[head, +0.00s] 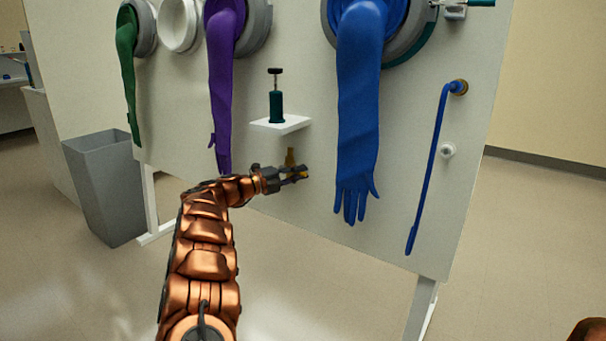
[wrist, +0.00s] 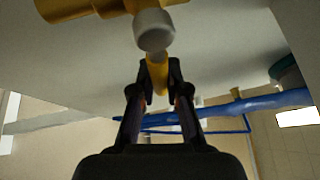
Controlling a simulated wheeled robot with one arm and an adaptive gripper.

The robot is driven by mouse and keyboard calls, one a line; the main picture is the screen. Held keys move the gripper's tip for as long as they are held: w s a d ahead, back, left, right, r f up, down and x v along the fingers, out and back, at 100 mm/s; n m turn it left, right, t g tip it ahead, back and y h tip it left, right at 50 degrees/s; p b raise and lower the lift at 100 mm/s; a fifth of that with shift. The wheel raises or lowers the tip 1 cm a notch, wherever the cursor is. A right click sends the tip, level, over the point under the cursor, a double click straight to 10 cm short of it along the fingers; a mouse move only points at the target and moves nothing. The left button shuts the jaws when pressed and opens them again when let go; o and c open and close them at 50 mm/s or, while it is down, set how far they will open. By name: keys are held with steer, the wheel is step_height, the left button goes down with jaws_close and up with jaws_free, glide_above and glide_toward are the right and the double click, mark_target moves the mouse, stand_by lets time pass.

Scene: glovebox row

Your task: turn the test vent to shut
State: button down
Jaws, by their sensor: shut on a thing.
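The test vent (head: 290,156) is a small brass fitting on the white panel, below the little white shelf. In the wrist view, its brass body (wrist: 75,8) and a pale round cap (wrist: 154,29) show at the top, with a yellow lever (wrist: 158,76) reaching down from the cap. My gripper (head: 298,173) is at the vent, and in the wrist view its two dark fingertips (wrist: 159,72) are closed on the lever. In the head view, my gripper covers most of the lever.
A white shelf (head: 280,124) holding a teal hand pump (head: 276,103) is just above my gripper. A purple glove (head: 222,95) hangs to the left, a blue glove (head: 357,120) to the right. A blue hose (head: 431,165) hangs further right. A grey bin (head: 108,185) stands left.

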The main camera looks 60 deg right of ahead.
steer(key=c, duration=1.2)
jaws_free()
steer(key=shift+o, duration=0.2)
steer(key=v, duration=1.2)
